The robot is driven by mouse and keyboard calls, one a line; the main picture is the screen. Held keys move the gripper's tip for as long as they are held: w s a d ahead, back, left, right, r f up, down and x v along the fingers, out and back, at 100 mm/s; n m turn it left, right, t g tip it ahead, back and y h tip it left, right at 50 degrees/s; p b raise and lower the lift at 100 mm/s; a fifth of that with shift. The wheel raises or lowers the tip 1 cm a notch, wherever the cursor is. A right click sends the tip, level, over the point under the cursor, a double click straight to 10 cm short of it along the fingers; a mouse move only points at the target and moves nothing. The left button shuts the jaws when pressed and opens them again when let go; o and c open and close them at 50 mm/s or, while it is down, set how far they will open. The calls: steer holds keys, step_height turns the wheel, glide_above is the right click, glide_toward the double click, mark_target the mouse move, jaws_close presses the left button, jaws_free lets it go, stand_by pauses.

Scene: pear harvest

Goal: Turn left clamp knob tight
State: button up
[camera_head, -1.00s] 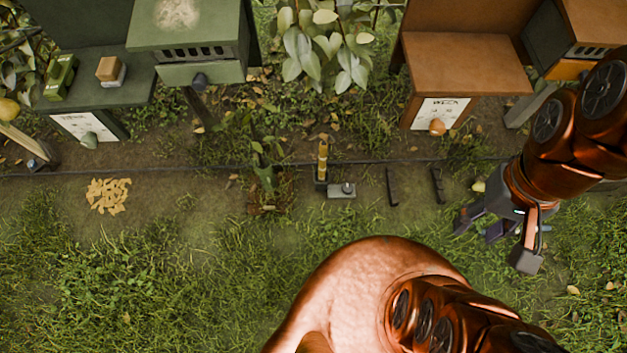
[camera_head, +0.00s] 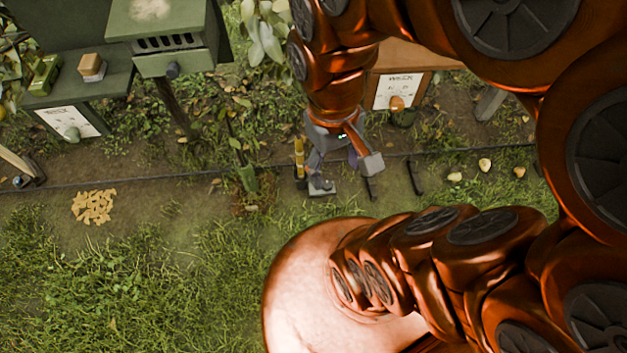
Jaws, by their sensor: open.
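My gripper (camera_head: 340,168) is open and points down in the middle of the view, over the dirt strip. A grey block with a small round knob (camera_head: 322,188) lies under its left finger, partly covered; I cannot tell whether they touch. A yellow upright piece (camera_head: 299,158) stands just left of that finger. At the far left, a dark clamp-like piece (camera_head: 28,181) sits at the end of a pale wooden bar, well away from my gripper. Which part is the left clamp knob is not clear from this view.
Several fruits (camera_head: 485,165) lie right.

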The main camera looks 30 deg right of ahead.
steer(key=shift+o, duration=0.7)
steer(key=w+d+f+b, duration=0.2)
steer(key=w+f+b, duration=0.3)
steer(key=w+f, duration=0.2)
steer(key=w+d+f+b, duration=0.3)
steer(key=w+f+b, duration=0.3)
steer(key=w+f, duration=0.2)
steer(key=shift+w+f+n, duration=0.2)
steer(key=shift+f+n, duration=0.2)
steer(key=shift+f, duration=0.35)
steer(key=n+t+b, duration=0.2)
steer(key=n+b, duration=0.2)
steer(key=b, duration=2.4)
glide_above(327, 184)
step_height(327, 184, down, 66)
steer(key=shift+s+f, duration=0.1)
steer(key=shift+f+b, duration=1.6)
steer(key=shift+f, duration=2.7)
steer(key=shift+c, duration=0.4)
steer(key=c, duration=1.1)
